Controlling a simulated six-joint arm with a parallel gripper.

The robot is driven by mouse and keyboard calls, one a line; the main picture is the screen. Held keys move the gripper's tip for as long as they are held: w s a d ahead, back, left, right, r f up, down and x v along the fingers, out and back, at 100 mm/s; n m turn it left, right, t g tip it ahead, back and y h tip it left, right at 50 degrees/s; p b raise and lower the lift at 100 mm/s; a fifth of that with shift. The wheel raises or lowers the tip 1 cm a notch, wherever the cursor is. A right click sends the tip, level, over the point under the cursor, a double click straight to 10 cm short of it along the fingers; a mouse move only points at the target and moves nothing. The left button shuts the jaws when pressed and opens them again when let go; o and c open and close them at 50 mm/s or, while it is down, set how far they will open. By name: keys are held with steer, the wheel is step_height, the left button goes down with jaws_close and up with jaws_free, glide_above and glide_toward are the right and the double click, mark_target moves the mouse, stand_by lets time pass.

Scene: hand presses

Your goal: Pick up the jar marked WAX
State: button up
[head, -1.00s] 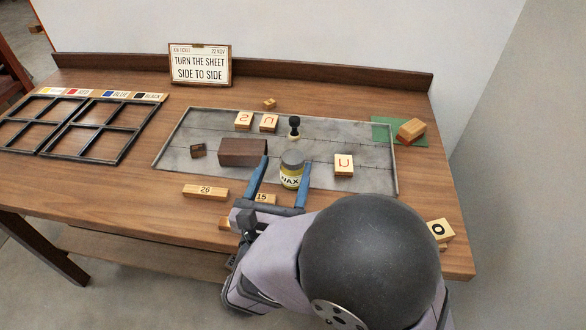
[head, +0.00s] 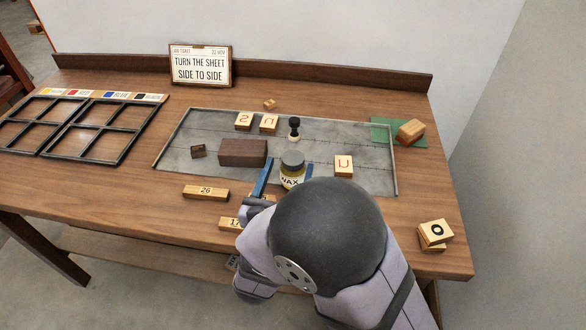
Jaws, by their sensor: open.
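The jar marked WAX (head: 291,171) stands upright on the grey metal sheet, with a grey lid and a pale yellow label. My gripper (head: 284,176) is open, its blue fingers on the left and right of the jar's near part. The right finger is mostly hidden behind my arm's dark round joint, and I cannot tell whether either finger touches the jar. The jar's lower edge is partly covered by my arm.
A dark brown block (head: 242,153) lies just left of the jar. A small black-knobbed stamp (head: 294,127) stands behind it. A letter block (head: 343,166) lies to the right. Number block 26 (head: 206,193) lies in front on the wooden table (head: 130,185). A divided black tray (head: 107,145) is at left.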

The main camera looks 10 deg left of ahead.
steer(key=shift+w+d+r+p, duration=0.1)
steer(key=shift+w+d+p, duration=0.05)
steer(key=shift+w, duration=0.95)
steer(key=shift+w+d+p, duration=0.1)
steer(key=shift+w+p, duration=0.05)
steer(key=shift+w, duration=0.9)
steer(key=c, duration=1.3)
steer(key=shift+r, duration=0.15)
step_height(320, 180, up, 10)
steer(key=shift+f+p, duration=0.1)
steer(key=shift+p, duration=0.35)
